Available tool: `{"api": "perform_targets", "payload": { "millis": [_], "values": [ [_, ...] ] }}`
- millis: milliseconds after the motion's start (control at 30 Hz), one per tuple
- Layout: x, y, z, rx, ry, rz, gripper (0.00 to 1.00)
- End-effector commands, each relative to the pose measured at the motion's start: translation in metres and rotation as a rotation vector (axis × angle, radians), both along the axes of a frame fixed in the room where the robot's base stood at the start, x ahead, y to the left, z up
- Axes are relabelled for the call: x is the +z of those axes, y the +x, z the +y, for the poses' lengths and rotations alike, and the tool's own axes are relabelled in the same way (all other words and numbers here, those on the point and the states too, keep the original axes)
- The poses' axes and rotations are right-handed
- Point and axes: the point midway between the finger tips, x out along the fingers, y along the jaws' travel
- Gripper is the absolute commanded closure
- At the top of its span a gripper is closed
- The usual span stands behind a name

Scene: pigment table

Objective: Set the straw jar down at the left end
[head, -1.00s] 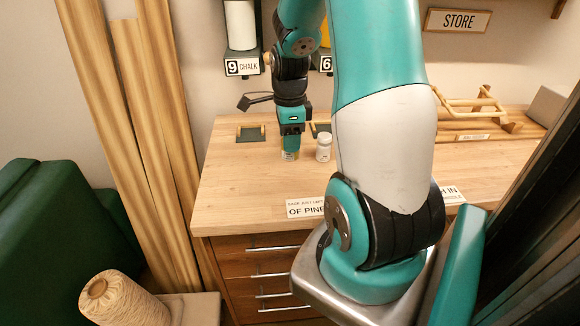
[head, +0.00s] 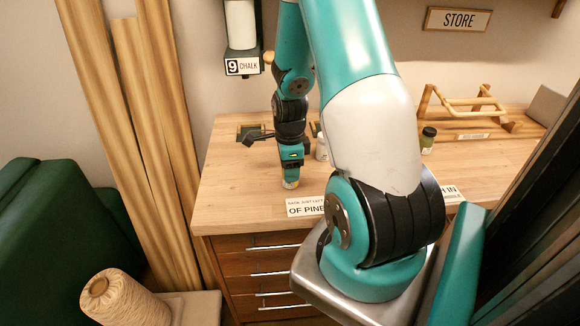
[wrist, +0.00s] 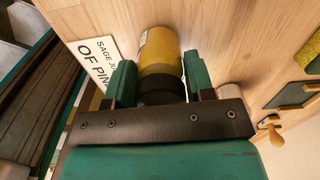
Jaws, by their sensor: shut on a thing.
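The straw jar is a yellow jar with a black cap (wrist: 160,50), seen between my fingers in the wrist view. My gripper (head: 291,168) is shut on it, pointing down over the left part of the wooden table (head: 235,190). In the head view only the jar's lower end (head: 290,184) shows below the fingers, close to the tabletop. I cannot tell whether it touches the wood.
A white jar (head: 321,150) stands behind and right of my gripper, partly hidden by my arm. A dark-capped green jar (head: 427,140) stands farther right. A wooden rack (head: 465,107) is at the back right. The table's left end is clear in front.

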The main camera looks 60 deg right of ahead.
Motion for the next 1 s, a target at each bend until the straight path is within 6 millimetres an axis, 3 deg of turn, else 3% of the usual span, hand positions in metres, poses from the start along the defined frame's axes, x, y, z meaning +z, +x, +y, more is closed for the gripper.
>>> {"api": "perform_targets", "payload": {
  "millis": [33,133,533,1000],
  "values": [
    [-0.002,0.0,0.0,0.0,0.0,0.0,0.49],
    [-0.001,0.0,0.0,0.0,0.0,0.0,0.26],
    [0.008,0.001,-0.001,0.0,-0.002,-0.003,0.26],
    [0.101,0.001,0.0,0.0,-0.003,-0.004,0.26]
  ]
}}
